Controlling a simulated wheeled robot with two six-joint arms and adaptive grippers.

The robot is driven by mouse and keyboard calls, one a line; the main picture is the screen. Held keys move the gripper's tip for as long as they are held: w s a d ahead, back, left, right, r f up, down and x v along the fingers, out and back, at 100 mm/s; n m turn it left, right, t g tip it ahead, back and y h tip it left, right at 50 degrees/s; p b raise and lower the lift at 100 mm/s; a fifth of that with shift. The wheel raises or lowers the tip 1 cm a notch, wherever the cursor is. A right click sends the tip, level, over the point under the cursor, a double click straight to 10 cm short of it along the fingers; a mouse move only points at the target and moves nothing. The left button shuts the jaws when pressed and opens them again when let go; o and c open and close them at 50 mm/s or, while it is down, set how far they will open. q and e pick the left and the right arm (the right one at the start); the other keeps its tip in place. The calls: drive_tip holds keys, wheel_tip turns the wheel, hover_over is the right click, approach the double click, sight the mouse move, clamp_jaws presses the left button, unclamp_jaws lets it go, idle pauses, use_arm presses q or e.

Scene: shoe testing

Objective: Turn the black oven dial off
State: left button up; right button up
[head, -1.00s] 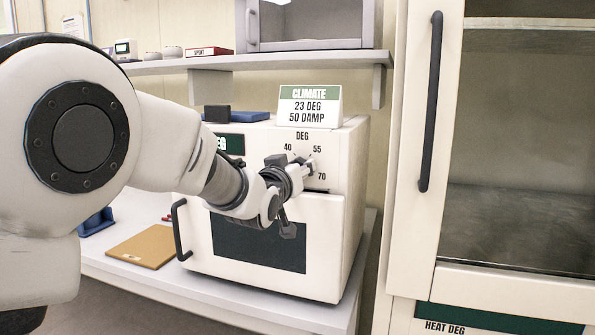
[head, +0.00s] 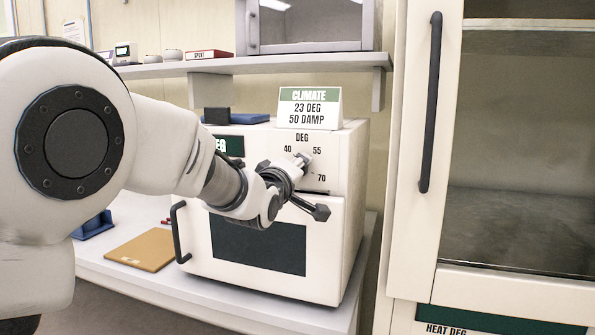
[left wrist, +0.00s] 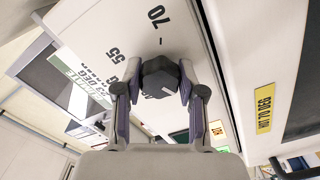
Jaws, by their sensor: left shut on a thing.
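The white oven (head: 330,215) stands on the bench, with a dial scale marked DEG, 40, 55 and 70 on its front. The black dial (left wrist: 160,79) shows in the left wrist view, with a pale mark on its face. My left gripper (left wrist: 160,92) is shut on the dial, one finger on each side. In the head view my left gripper (head: 297,165) is at the oven's upper front and mostly hides the dial. I cannot tell an OFF mark on the scale. My right gripper is not in view.
A black door handle (head: 179,232) sticks out at the oven's left. A climate sign (head: 309,107) stands on the oven. A tan board (head: 143,250) lies on the bench to the left. A tall glass-door cabinet (head: 405,200) stands close on the right.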

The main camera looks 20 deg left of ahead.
use_arm(q)
drive_tip(key=shift+f+n, duration=0.1)
drive_tip(key=shift+n, duration=0.5)
drive_tip(key=o, duration=1.1)
drive_tip(key=shift+o, duration=0.2)
drive_tip(key=s, duration=0.7)
drive_tip(key=shift+s, duration=0.25)
drive_tip(key=shift+a, duration=0.1)
